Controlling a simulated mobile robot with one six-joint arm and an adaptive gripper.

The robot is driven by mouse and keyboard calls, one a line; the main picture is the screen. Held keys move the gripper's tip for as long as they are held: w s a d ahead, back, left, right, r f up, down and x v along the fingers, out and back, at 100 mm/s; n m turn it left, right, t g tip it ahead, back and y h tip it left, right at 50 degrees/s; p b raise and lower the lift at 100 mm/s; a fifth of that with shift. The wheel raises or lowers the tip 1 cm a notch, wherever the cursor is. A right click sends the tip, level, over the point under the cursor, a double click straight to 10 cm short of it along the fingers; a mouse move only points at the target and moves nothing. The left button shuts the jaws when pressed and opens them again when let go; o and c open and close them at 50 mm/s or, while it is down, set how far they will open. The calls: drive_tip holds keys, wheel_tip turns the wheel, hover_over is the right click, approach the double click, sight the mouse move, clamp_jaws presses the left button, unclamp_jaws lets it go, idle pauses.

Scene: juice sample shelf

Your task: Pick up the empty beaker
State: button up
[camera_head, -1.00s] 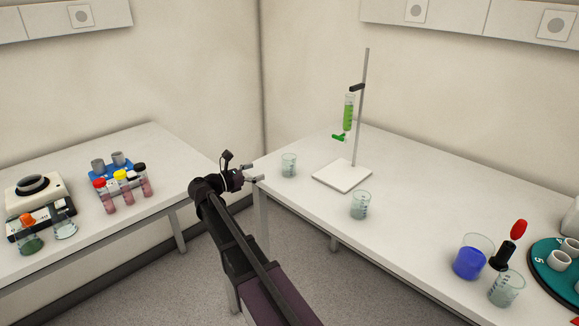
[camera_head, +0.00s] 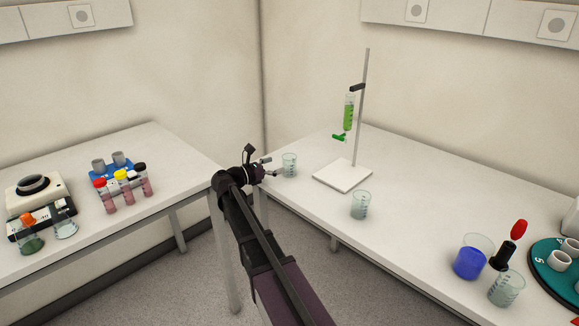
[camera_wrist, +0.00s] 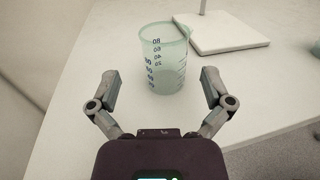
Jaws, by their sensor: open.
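A clear, pale green-tinted beaker (camera_head: 289,165) with dark volume marks stands upright at the left end of the right-hand bench. No coloured liquid shows in it. It also shows in the wrist view (camera_wrist: 164,62), straight ahead. My gripper (camera_head: 271,167) is open and empty just left of this beaker. In the wrist view its fingers (camera_wrist: 161,80) are spread wide, one to each side of the beaker's lower part, with gaps on both sides. A similar clear beaker (camera_head: 360,205) stands nearer the bench's front edge, and another (camera_head: 506,290) stands at the right.
A beaker of blue liquid (camera_head: 468,262) stands farther right. The left bench carries a tube rack (camera_head: 123,183) and a scale (camera_head: 42,205).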

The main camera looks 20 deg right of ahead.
sight(289, 161)
drive_tip(key=shift+w+d+r, duration=0.1)
drive_tip(key=shift+d, duration=2.55)
drive_tip(key=c, duration=1.1)
